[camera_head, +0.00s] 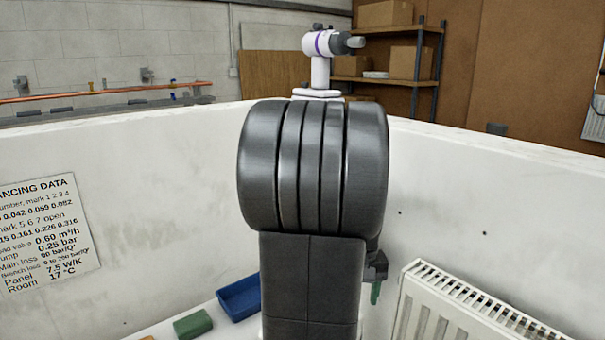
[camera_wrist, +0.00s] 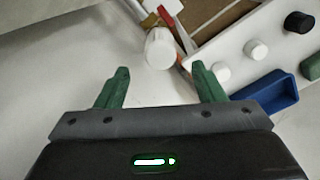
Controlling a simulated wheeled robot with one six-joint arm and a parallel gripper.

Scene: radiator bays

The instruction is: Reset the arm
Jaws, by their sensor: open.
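My gripper (camera_wrist: 160,70) is open in the wrist view, its two green fingers spread apart with nothing held. A white round-ended thing (camera_wrist: 159,48) shows just past the gap between the fingertips; I cannot tell how far off it is. In the head view a dark part of my arm fills the middle and hides most of my gripper. Only a green finger (camera_head: 375,292) shows beside its lower right edge, near a white radiator (camera_head: 470,305).
A blue tray (camera_head: 239,297) and a green block (camera_head: 193,324) lie at the bottom. In the wrist view a white panel (camera_wrist: 230,48) carries white knobs and a black knob (camera_wrist: 298,22). White walls stand around. Copper pipe (camera_head: 100,93) and shelves (camera_head: 413,28) are farther back.

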